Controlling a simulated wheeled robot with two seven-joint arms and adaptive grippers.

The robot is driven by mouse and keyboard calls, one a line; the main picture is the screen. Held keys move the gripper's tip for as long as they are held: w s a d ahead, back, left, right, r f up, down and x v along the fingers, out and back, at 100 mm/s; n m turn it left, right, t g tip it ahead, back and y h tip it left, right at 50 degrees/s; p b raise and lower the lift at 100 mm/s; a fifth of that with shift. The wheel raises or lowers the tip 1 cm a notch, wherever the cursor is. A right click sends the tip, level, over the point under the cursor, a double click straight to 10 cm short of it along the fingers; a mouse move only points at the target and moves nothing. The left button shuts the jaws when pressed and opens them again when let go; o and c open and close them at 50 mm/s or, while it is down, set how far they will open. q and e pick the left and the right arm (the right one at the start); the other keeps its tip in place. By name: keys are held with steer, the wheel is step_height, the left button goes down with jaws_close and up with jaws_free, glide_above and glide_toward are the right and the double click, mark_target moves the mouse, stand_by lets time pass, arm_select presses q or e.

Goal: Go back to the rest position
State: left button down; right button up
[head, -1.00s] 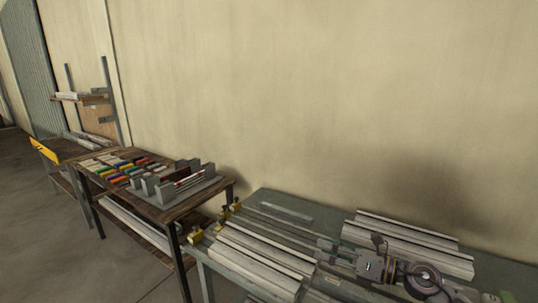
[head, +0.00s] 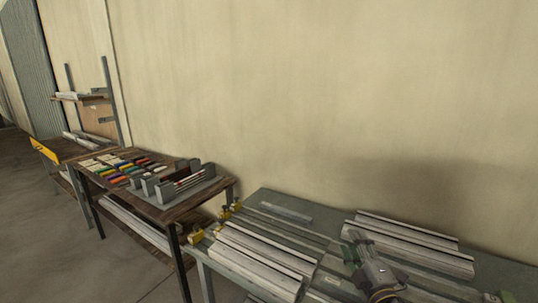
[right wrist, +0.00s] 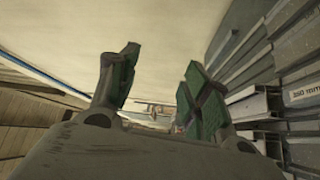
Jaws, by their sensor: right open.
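My right gripper (head: 355,245) is at the lower right of the head view, above the green workbench (head: 330,215). It is partly foreshortened there, with my arm behind it running off the bottom edge. In the right wrist view, the two fingers of my right gripper (right wrist: 158,85) stand well apart with green pads. Nothing is held between them. My left gripper is not in view.
Pale profiles (head: 262,255) lie on the bench to the left of my right gripper, and more profiles (head: 415,243) lie behind it to the right. Small yellow clamps (head: 225,215) sit at the bench's left end. A wooden table (head: 200,200) with coloured blocks stands further left.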

steer(key=s+d+f+m+g+h, duration=0.1)
steer(key=s+f+m+g, duration=0.1)
steer(key=s+f+m, duration=0.1)
steer(key=s+d+f+m+g+h, duration=0.1)
steer(key=s+f+m+g+h, duration=0.1)
steer(key=f, duration=0.4)
steer(key=s+d+f+m+g+h, duration=0.1)
steer(key=s+f+m+g, duration=0.2)
steer(key=s+f+m, duration=0.1)
steer(key=shift+d+f+m+g, duration=0.2)
steer(key=shift+f+m+g, duration=0.1)
steer(key=shift+f+m, duration=0.5)
steer(key=s+a+f+m+g+y, duration=0.1)
steer(key=s+a+f+m+g, duration=0.2)
steer(key=s, duration=0.5)
steer(key=s+a+f+m+g+y, duration=0.1)
steer(key=s+a+f+g, duration=0.2)
steer(key=s+f+g, duration=0.4)
steer(key=s+f+t, duration=0.1)
steer(key=s+f, duration=0.2)
steer(key=f, duration=2.8)
steer(key=s+d+f, duration=0.2)
steer(key=s+f, duration=0.8)
steer(key=s, duration=0.1)
steer(key=s+d+f+g, duration=0.1)
steer(key=s+d+f, duration=0.2)
steer(key=s+f, duration=0.7)
steer(key=shift+s+d, duration=0.2)
steer(key=shift+s, duration=0.55)
